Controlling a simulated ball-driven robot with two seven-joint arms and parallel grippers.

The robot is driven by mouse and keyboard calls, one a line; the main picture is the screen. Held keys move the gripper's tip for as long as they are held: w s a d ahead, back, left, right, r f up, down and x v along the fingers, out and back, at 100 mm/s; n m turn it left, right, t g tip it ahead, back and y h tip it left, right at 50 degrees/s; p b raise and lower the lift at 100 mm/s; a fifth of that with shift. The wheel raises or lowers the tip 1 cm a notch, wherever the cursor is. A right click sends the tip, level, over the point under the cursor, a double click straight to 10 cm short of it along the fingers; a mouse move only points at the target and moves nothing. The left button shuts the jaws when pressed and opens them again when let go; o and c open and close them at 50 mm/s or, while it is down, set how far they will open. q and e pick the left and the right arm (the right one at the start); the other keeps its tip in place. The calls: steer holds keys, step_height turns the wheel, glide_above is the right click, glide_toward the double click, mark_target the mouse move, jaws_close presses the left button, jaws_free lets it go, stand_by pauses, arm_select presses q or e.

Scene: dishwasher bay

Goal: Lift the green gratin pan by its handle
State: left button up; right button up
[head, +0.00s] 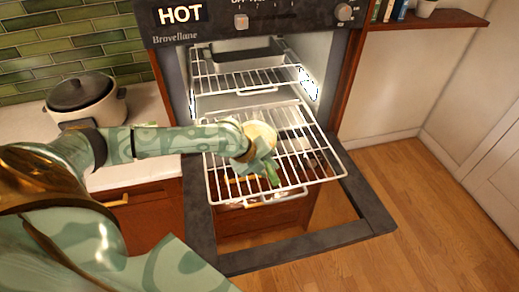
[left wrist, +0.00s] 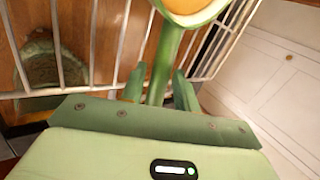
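The green gratin pan (head: 262,136) has a cream inside and sits on the pulled-out wire rack. In the left wrist view its yellowish bowl shows at the top edge, with the green handle (left wrist: 167,55) running down toward my gripper. My left gripper (head: 270,172) is over the rack at the pan's near side and hides part of it. In the left wrist view its fingers (left wrist: 160,84) stand on both sides of the handle, with narrow gaps showing. The gripper looks open around the handle. My right gripper is in neither view.
The pulled-out wire rack (head: 325,165) extends over the open oven door (head: 300,243). A grey tray (head: 247,54) rests on the upper rack inside. A white pot with a dark lid (head: 84,98) stands on the left counter (head: 150,105). The floor at right is clear.

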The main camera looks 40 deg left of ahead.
arm_select(q)
steer(key=shift+x, duration=1.05)
steer(key=shift+s+r, duration=0.1)
steer(key=shift+c, duration=1.2)
jaws_close()
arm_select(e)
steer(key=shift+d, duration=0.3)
arm_select(q)
steer(key=shift+r, duration=0.1)
